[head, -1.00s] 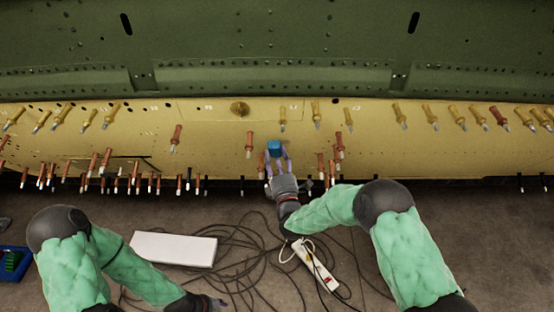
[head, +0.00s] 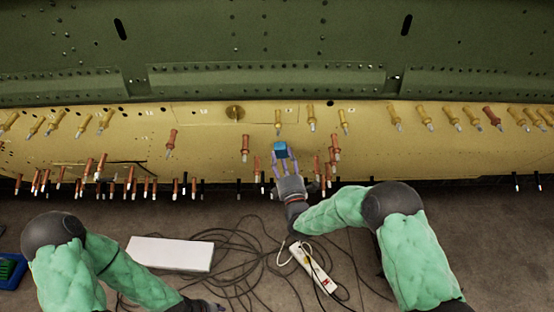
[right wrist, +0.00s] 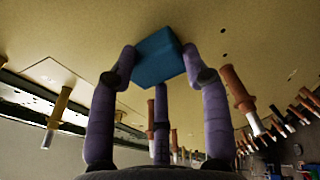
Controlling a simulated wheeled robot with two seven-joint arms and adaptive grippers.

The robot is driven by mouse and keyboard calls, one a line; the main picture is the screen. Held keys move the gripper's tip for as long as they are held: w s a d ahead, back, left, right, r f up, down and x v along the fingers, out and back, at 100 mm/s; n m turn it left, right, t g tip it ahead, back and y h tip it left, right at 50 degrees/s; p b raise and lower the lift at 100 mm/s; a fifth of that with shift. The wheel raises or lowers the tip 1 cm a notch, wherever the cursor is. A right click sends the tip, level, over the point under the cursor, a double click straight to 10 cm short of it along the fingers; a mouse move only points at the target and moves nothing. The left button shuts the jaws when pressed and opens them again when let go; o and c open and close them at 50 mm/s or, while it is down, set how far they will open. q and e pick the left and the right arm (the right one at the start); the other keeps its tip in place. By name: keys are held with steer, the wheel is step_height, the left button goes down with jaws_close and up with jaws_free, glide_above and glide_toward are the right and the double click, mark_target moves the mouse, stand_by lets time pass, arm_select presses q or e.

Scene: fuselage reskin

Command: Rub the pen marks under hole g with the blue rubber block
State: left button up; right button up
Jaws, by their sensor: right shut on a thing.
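The blue rubber block (head: 281,149) is held in the fingertips of my right gripper (head: 283,160), up at the yellow skin panel (head: 210,145). In the right wrist view the block (right wrist: 157,58) sits between the purple fingers (right wrist: 158,85), its upper side close to or against the panel (right wrist: 215,25); I cannot tell if it touches. The pen marks are not visible, and the letter of hole g cannot be read. My left gripper (head: 210,307) is low at the bottom edge, only partly in view, away from the panel.
Red-brown pins (head: 245,148) and yellow pins (head: 278,122) stick out of the panel around the block. On the floor lie a white box (head: 170,253), loose cables (head: 240,265) and a power strip (head: 314,268). A blue bin (head: 10,270) is at the left edge.

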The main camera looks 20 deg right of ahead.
steer(key=shift+d, duration=0.35)
steer(key=shift+w+a+r, duration=0.1)
steer(key=shift+w+a, duration=0.1)
steer(key=shift+a, duration=0.4)
steer(key=shift+w+a+r, duration=0.1)
steer(key=shift+w+a, duration=0.15)
steer(key=shift+a, duration=0.35)
steer(key=shift+w+a+r, duration=0.1)
steer(key=shift+w+a, duration=0.1)
steer(key=shift+a, duration=0.4)
steer(key=shift+w+r, duration=0.1)
steer(key=shift+r, duration=0.05)
steer(key=shift+a, duration=0.1)
steer(key=shift+s+a, duration=0.15)
steer(key=shift+s, duration=0.05)
steer(key=shift+s+a+f, duration=0.2)
steer(key=shift+s+f, duration=0.15)
steer(key=shift+a+v, duration=0.15)
steer(key=shift+v, duration=1.05)
steer(key=shift+a+v, duration=0.15)
steer(key=shift+v, duration=1.05)
